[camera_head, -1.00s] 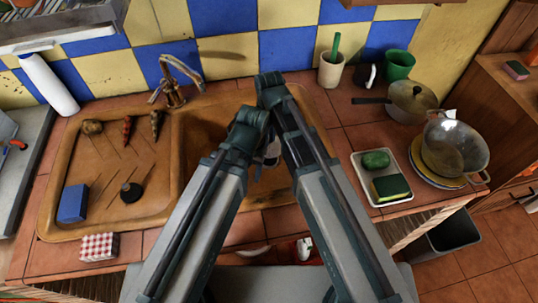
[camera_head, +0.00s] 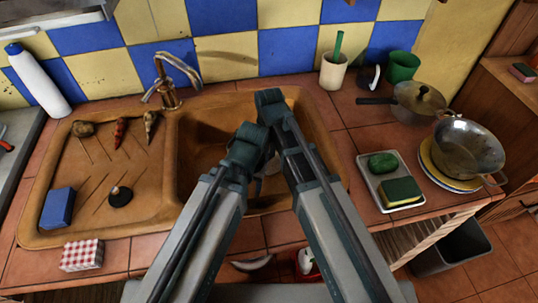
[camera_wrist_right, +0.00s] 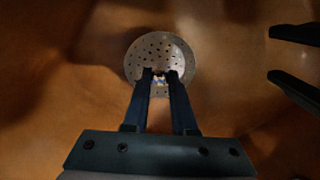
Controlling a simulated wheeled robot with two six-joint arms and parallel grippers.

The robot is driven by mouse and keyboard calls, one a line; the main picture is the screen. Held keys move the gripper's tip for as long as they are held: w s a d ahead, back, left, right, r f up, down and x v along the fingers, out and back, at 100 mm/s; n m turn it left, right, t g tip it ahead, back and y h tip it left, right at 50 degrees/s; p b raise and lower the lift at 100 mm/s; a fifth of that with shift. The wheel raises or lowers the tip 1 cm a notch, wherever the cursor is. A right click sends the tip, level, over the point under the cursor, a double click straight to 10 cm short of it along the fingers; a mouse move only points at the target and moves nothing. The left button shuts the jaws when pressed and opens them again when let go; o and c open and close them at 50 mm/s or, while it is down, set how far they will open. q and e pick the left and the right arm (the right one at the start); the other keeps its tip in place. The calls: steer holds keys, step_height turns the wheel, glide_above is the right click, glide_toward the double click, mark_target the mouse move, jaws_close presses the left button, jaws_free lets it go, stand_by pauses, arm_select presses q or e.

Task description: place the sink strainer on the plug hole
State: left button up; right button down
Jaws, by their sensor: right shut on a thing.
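The sink strainer (camera_wrist_right: 160,50) is a round grey metal disc with small holes. In the right wrist view my right gripper (camera_wrist_right: 160,75) is shut on its middle, with the disc just past the fingertips. The brown basin surface lies behind it. My left gripper (camera_wrist_right: 271,54) shows at the right edge of that view, its fingers apart and empty. In the head view my arms reach into the sink basin (camera_head: 205,150) and cover most of its middle. I cannot make out the plug hole, nor whether the strainer touches the basin floor.
The tap (camera_head: 168,85) stands behind the basin. A white tray (camera_head: 378,195) with a green-topped sponge (camera_head: 400,192) is right of the basin. Pans stand farther right.

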arm_select(q)
steer(key=shift+f, duration=0.1)
arm_select(e)
steer(key=shift+f, duration=0.1)
arm_select(q)
steer(key=shift+f, duration=0.15)
arm_select(e)
steer(key=shift+f, duration=0.15)
steer(key=c, duration=0.7)
jaws_free()
arm_select(q)
step_height(320, 180, up, 13)
steer(key=p, duration=1.2)
steer(key=shift+f, duration=0.2)
arm_select(e)
step_height(320, 180, up, 12)
steer(key=shift+r, duration=0.25)
